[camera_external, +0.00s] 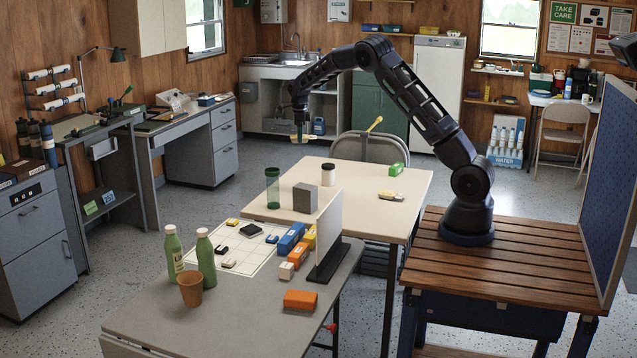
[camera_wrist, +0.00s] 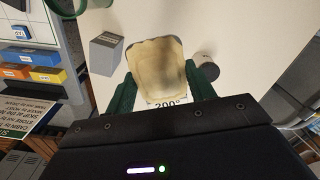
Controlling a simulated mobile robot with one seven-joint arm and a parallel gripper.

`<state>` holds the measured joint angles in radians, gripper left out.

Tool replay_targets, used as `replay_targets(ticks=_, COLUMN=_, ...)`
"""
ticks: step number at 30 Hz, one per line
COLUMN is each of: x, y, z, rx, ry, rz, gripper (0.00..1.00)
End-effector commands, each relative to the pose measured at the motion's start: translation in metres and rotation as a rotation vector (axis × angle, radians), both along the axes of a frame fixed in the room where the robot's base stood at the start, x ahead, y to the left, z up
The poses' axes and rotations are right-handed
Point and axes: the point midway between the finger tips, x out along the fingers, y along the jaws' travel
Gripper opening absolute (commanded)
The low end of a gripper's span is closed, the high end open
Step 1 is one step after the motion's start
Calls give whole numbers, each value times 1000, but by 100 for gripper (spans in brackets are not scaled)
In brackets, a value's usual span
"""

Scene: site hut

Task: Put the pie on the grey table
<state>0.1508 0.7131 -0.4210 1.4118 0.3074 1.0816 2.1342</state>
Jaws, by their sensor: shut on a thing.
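My gripper (camera_external: 300,130) hangs at the back left of the cream table, pointing down, well above the floor and tabletops. It is shut on a pale, crust-coloured piece that looks like the pie (camera_external: 301,139). In the wrist view the pie (camera_wrist: 158,68) sits between the two green fingers (camera_wrist: 160,92); a "200°" marking shows just below it. The grey table (camera_external: 240,310) stands in the front left, apart from the gripper and nearer the camera.
The grey table holds two green bottles (camera_external: 206,262), a brown cup (camera_external: 191,289), a white sheet (camera_external: 245,248), several coloured blocks and an upright panel (camera_external: 328,232). Its front middle is bare. The cream table (camera_external: 360,180) between carries a green tumbler (camera_external: 272,188) and grey box (camera_external: 305,198).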

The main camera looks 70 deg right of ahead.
Motion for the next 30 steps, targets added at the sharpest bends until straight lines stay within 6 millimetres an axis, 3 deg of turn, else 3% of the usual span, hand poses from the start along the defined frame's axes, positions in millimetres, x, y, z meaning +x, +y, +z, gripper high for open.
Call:
replay_targets(ticks=1, x=10, y=23, z=0, rx=0, ry=0, rz=28, gripper=29)
replay_targets(ticks=6, x=37, y=93, z=0, rx=0, ry=0, rz=111, gripper=29)
replay_targets(ticks=15, x=68, y=221, z=0, rx=-1, ry=0, rz=256, gripper=29)
replay_targets(ticks=22, x=78, y=321, z=0, rx=-1, ry=-2, rz=366, gripper=29)
replay_targets(ticks=30, x=73, y=440, z=0, rx=-1, ry=-2, rz=497, gripper=29)
